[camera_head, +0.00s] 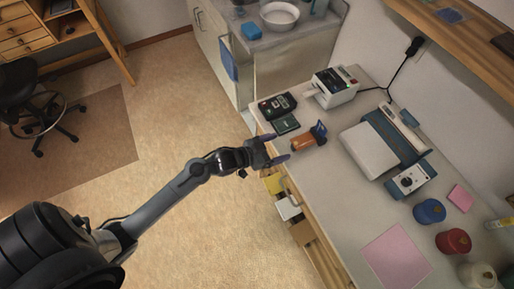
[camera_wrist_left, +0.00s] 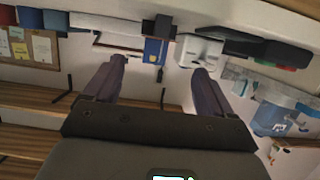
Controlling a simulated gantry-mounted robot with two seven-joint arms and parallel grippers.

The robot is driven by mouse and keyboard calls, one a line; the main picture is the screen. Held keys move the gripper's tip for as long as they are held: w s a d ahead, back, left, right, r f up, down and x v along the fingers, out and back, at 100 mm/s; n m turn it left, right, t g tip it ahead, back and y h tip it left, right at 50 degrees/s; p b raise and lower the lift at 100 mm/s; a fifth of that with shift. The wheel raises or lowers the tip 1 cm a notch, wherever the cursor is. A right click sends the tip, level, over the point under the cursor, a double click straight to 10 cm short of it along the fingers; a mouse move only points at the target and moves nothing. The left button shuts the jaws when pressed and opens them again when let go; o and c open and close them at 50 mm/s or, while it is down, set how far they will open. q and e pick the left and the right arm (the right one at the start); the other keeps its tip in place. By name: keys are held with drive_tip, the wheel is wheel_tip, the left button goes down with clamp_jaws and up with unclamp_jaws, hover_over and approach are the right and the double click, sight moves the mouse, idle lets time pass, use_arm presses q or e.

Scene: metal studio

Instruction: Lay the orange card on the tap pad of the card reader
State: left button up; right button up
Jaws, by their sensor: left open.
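The black card reader (camera_head: 278,107) sits at the far left end of the counter. A dark green pad (camera_head: 286,123), which looks like its tap pad, is at its near side. A small orange-brown piece (camera_head: 303,143) lies just right of the pad, with an upright blue piece (camera_head: 319,130) at its end; I cannot tell whether it is the orange card. My left gripper (camera_head: 276,149) is open at the counter's left edge, beside the orange-brown piece and apart from it. The wrist view shows its two fingers (camera_wrist_left: 160,68) spread with nothing between them. My right gripper is out of view.
A white and blue device (camera_head: 376,146) occupies the counter's right side. A pink sheet (camera_head: 397,256) and blue and red spools (camera_head: 429,211) lie nearer. The middle of the counter (camera_head: 327,185) is clear.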

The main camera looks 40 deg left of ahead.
use_arm(q)
drive_tip(key=s+f+n+g+y, duration=0.1)
drive_tip(key=s+g+y, duration=0.3)
drive_tip(key=s, duration=0.7)
drive_tip(key=shift+f+n+g+y, duration=0.25)
drive_tip(key=shift+n+g+y, duration=0.05)
drive_tip(key=shift+y, duration=0.1)
drive_tip(key=o, duration=0.3)
drive_tip(key=s+r+n+g+y, duration=0.1)
drive_tip(key=s+g, duration=0.4)
drive_tip(key=s, duration=0.8)
drive_tip(key=shift+r, duration=0.55)
